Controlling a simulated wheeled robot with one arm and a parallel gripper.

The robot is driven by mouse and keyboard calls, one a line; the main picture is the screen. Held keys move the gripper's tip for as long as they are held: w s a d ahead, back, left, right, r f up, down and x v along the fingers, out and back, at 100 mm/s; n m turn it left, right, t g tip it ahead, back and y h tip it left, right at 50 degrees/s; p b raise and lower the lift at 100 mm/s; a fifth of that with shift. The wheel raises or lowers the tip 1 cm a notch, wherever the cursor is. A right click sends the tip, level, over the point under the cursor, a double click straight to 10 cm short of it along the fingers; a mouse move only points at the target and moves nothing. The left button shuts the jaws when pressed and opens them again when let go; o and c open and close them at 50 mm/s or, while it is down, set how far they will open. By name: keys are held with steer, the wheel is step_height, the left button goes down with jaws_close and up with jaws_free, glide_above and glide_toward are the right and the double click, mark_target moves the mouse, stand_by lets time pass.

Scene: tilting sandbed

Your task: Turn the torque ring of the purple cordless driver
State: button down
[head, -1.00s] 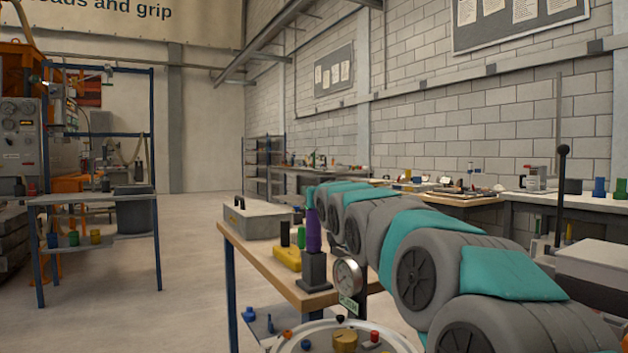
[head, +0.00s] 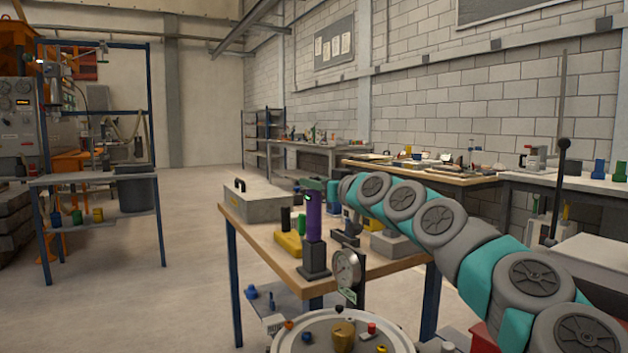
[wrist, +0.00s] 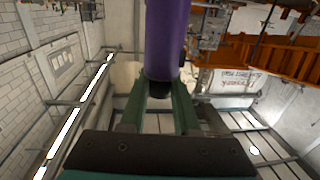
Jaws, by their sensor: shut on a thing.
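The purple cordless driver (head: 314,222) stands upright in a dark block-like holder (head: 314,262) near the front left of the wooden bench. In the wrist view its purple body (wrist: 165,38) runs up out of the picture, with a dark end between my green fingers. My gripper (wrist: 160,92) is shut on the driver at this dark end. In the head view my teal gripper (head: 333,192) is at the driver's upper part, on its right side. The torque ring cannot be told apart clearly, and the finger contact is partly hidden.
A yellow block (head: 288,243) is behind and left of the driver. A grey case (head: 262,204) lies farther back on the wooden bench (head: 245,228). A round dial gauge (head: 346,268) stands close in front, above a round tray (head: 300,336) with small coloured parts. Open floor lies left.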

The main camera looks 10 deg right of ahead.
steer(key=shift+r+n+g+y, duration=0.1)
steer(key=shift+n+g+y, duration=1.4)
steer(key=shift+y, duration=0.6)
steer(key=c, duration=0.6)
jaws_free()
steer(key=shift+b+v, duration=1.1)
steer(key=shift+v, duration=2.85)
